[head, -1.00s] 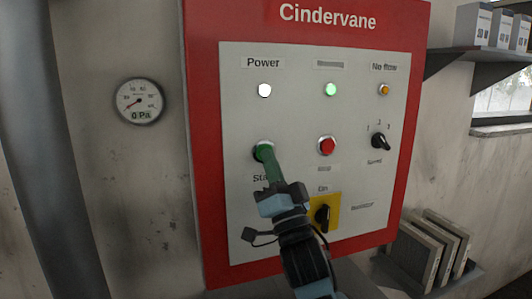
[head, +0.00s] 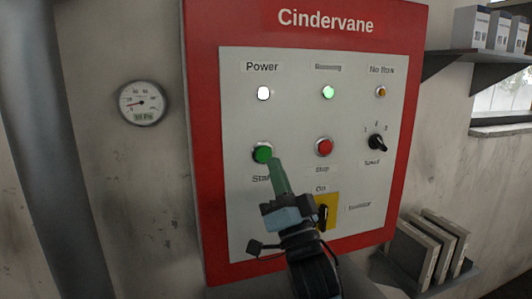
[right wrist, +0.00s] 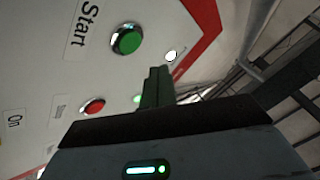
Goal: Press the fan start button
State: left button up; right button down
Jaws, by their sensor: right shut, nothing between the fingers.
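The green start button (head: 262,153) sits at the lower left of the grey panel face, above a partly covered "Start" label. It also shows whole in the right wrist view (right wrist: 126,40). My right gripper (head: 276,163) has its green fingers closed together and empty. Its tips are just to the right of the button and appear apart from it. The fingers also show in the right wrist view (right wrist: 157,82), pointing at the panel beside the button. The green running lamp (head: 328,92) and the white power lamp (head: 264,93) are lit. My left gripper is not in view.
The red stop button (head: 324,147) is right of the start button. A speed knob (head: 377,142) and a yellow-backed switch (head: 327,211) are close by. A round gauge (head: 143,102) hangs on the left wall. Shelves (head: 475,60) hold boxes at right.

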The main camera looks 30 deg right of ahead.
jog(key=shift+s+a, duration=0.2)
jog(key=shift+s, duration=0.65)
dwell(0.3)
jog(key=s+a+f+n+g+y, duration=0.1)
jog(key=f+n+g, duration=0.15)
jog(key=f, duration=0.85)
jog(key=a+f+n+g+y, duration=0.2)
jog(key=f+g, duration=0.2)
jog(key=f, duration=0.7)
jog(key=s+a+f+n+g+y, duration=0.1)
jog(key=f+n+g, duration=0.15)
jog(key=f, duration=0.85)
jog(key=s+a+f+n+g+y, duration=0.1)
jog(key=s+f+g, duration=0.3)
jog(key=s+f, duration=0.8)
jog(key=s+a+f+n+g, duration=0.2)
jog(key=s+a+f+g, duration=0.2)
jog(key=s+f, duration=0.9)
jog(key=shift+s+f+n+g+y, duration=0.2)
jog(key=shift+s+n+g+y, duration=0.2)
jog(key=shift+g, duration=0.2)
